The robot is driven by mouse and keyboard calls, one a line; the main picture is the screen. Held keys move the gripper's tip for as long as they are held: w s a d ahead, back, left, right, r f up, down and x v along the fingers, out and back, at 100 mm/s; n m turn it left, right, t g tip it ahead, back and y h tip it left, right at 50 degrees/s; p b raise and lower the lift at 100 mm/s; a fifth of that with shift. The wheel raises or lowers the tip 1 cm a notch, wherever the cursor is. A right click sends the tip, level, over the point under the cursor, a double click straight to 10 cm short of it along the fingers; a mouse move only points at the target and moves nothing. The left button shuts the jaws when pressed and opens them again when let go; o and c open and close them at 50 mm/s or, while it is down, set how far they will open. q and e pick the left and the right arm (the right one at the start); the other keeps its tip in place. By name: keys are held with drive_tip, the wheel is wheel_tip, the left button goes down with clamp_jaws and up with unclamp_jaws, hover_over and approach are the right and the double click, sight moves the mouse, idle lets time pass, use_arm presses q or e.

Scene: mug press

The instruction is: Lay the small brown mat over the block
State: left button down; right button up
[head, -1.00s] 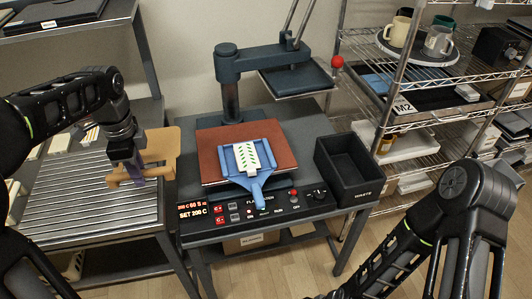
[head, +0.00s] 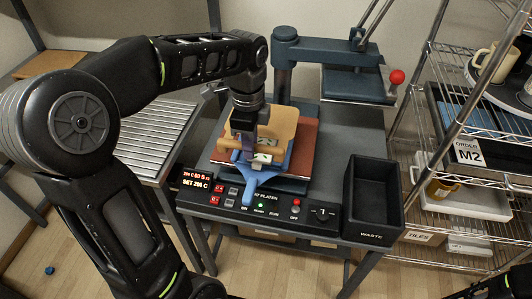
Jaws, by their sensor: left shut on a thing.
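My left gripper (head: 243,148) is shut on the small brown mat (head: 284,124), a tan sheet. The mat is above the blue holder (head: 262,190) on the press and covers much of the block. Part of the white block (head: 262,158) shows at the mat's near edge; the rest is hidden by the mat and the gripper. I cannot tell whether the mat touches the block. The holder sits on the reddish-brown pad (head: 302,150) of the press. My right gripper is out of view.
The press's upper plate (head: 352,86) is swung out to the back right, with a red knob (head: 397,76) at its end. A black waste bin (head: 372,203) stands right of the press. A ribbed metal table (head: 150,135) is at left, a wire rack at right.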

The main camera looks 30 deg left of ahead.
use_arm(q)
drive_tip(key=shift+w+d+f, duration=0.1)
drive_tip(key=shift+d+f, duration=0.05)
drive_tip(key=shift+f, duration=0.15)
hover_over(253, 179)
drive_tip(key=shift+f, duration=2.8)
drive_tip(key=shift+f, duration=1.9)
drive_tip(key=shift+f, duration=0.1)
drive_tip(key=c, duration=1.3)
unclamp_jaws()
wheel_tip(253, 179, up, 12)
drive_tip(key=shift+r, duration=0.15)
